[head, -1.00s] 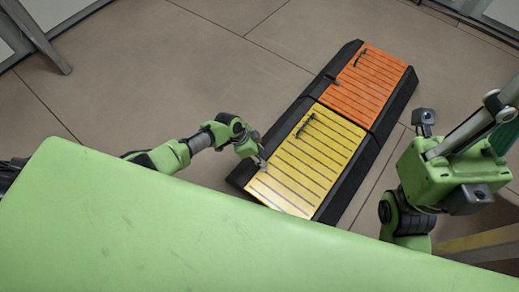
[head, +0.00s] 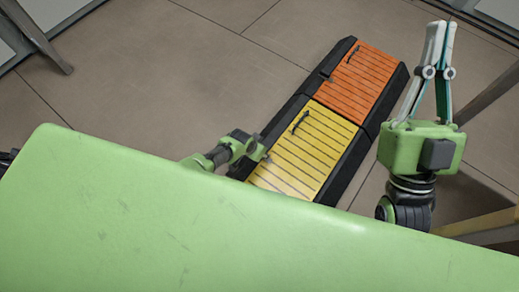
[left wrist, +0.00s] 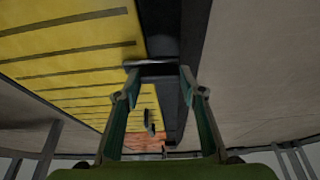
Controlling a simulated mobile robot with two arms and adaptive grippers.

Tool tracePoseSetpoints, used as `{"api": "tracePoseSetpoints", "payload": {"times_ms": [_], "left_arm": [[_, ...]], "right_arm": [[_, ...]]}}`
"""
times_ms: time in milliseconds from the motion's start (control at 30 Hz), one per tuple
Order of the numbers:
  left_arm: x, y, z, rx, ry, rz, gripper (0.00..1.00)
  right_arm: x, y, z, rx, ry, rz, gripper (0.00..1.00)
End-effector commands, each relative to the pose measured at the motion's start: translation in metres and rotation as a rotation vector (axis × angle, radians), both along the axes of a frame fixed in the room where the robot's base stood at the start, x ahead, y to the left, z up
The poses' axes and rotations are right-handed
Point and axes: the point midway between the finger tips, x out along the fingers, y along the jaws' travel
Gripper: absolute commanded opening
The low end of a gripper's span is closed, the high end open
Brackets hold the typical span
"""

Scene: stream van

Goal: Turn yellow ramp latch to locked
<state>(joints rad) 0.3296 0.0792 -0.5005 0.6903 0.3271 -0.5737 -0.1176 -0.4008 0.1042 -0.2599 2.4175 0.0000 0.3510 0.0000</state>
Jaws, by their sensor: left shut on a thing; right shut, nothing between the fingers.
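The yellow ramp (head: 300,160) lies on the floor in a black frame, with a dark handle (head: 301,121) near its far left corner. My left gripper (head: 264,158) is at the left edge of the yellow ramp, its arm partly hidden by my green body. In the left wrist view its fingers (left wrist: 159,72) are shut on a short dark bar, the latch (left wrist: 152,65), which lies across the join of yellow panel (left wrist: 60,60) and black frame. Whether it is locked I cannot tell. My right gripper (head: 440,28) is shut and empty, pointing up, right of the ramps.
An orange ramp (head: 362,80) with its own dark handle (head: 352,53) adjoins the yellow one at its far end. Bare tiled floor (head: 180,80) lies open to the left. A grey leg (head: 38,38) stands at the far left, and a yellowish beam (head: 480,246) crosses the lower right.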

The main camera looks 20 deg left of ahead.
Motion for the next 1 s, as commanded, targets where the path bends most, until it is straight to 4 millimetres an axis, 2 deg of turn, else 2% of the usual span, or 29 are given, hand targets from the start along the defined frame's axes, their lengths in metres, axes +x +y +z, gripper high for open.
{"api": "tracePoseSetpoints", "payload": {"times_ms": [233,633,667,700,733,1000], "left_arm": [[-0.001,0.0,0.0,0.0,0.003,0.041,0.16],[0.0,-0.001,-0.001,-0.001,0.002,0.048,0.16],[0.0,-0.001,-0.001,-0.002,0.003,0.048,0.4],[0.0,-0.001,-0.001,-0.001,0.002,0.048,0.5],[0.0,0.0,-0.001,-0.001,0.002,0.048,0.54],[0.0,0.0,0.0,0.0,0.001,0.046,0.54]], "right_arm": [[0.012,0.002,-0.012,-0.023,0.078,-0.004,0.0],[0.013,0.002,-0.014,-0.026,0.086,-0.005,0.0],[0.013,0.002,-0.014,-0.026,0.085,-0.005,0.0],[0.013,0.002,-0.014,-0.026,0.085,-0.005,0.0],[0.013,0.002,-0.014,-0.026,0.085,-0.005,0.0],[0.013,0.002,-0.014,-0.026,0.085,-0.005,0.0]]}}
